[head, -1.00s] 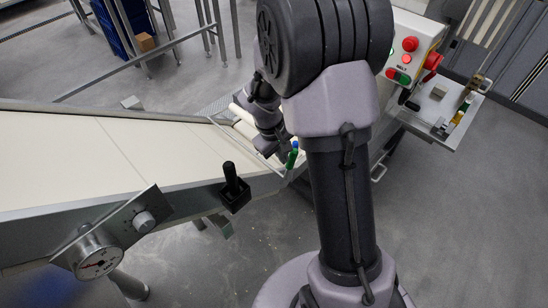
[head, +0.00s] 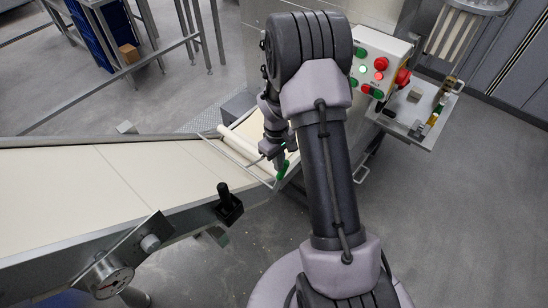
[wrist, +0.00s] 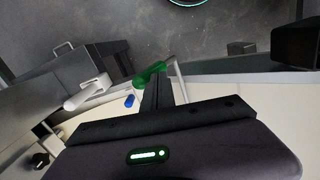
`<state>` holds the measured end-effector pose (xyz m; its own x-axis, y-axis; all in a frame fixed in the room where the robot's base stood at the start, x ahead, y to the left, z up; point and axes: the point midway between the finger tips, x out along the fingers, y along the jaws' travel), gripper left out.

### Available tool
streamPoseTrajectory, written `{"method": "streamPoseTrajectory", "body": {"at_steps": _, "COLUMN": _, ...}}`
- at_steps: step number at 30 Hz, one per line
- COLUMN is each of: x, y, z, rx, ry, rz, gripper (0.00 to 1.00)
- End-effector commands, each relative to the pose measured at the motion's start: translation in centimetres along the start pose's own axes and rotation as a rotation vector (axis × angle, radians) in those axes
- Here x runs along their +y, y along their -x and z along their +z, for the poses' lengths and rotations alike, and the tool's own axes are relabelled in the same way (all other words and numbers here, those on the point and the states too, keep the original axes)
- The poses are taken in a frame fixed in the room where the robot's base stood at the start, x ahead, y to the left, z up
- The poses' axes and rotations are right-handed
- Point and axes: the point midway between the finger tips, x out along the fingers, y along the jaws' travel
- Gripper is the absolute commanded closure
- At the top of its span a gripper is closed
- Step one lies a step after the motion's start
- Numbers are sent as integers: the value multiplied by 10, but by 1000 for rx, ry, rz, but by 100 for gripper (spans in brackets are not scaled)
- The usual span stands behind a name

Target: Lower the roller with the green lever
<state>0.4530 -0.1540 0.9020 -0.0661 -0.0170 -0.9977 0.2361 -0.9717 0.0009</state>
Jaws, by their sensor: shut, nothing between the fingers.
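The green lever (head: 283,171) sits at the near right corner of the conveyor's end in the head view. It also shows in the wrist view (wrist: 149,74), right at my fingertips. The white roller (head: 238,145) lies across the end of the belt, partly hidden behind my arm. My gripper (head: 279,158) is beside the lever, pointing down, with its fingers together and empty. In the wrist view the shut fingers (wrist: 157,92) overlap the lever's lower edge; I cannot tell whether they touch it.
The cream conveyor belt (head: 70,185) runs left. A black joystick (head: 227,202) and a gauge (head: 112,276) are on its near side. A control box (head: 378,62) with red and green buttons stands behind my arm, beside a small shelf (head: 408,112). Open floor is at right.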

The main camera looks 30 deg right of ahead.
Motion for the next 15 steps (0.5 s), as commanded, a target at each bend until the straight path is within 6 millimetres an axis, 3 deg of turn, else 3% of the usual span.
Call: {"method": "streamPoseTrajectory", "body": {"at_steps": 15, "x": 30, "y": -15, "z": -5, "rx": 0, "ry": 2, "rz": 3, "gripper": 100}}
